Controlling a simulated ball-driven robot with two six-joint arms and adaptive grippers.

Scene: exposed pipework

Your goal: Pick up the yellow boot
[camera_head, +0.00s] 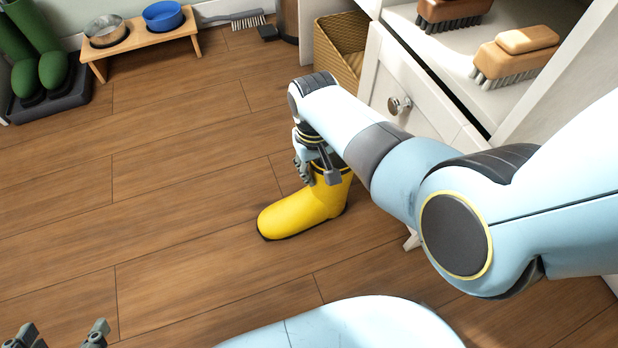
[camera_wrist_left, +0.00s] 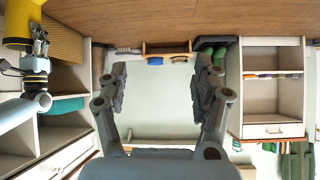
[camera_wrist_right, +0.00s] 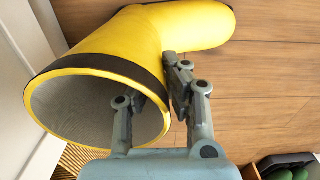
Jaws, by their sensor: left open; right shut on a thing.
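The yellow boot (camera_head: 300,210) is upright in the head view, toe toward the lower left, with a dark band round its top. My right gripper (camera_head: 318,168) is shut on its shaft wall near the rim. In the right wrist view the boot (camera_wrist_right: 190,25) shows its grey opening, with one finger inside it and the other outside. I cannot tell if the sole touches the floor. The boot (camera_wrist_left: 17,22) also shows at the left wrist view's top left corner. My left gripper (camera_wrist_left: 158,80) is open and empty; its fingertips show at the head view's bottom left.
A white cabinet (camera_head: 400,75) with brushes (camera_head: 515,55) on its shelf stands at the right, beside a wicker basket (camera_head: 341,45). Green boots (camera_head: 50,70) on a dark tray and a wooden bowl stand (camera_head: 140,40) are at the back left. The left floor is clear.

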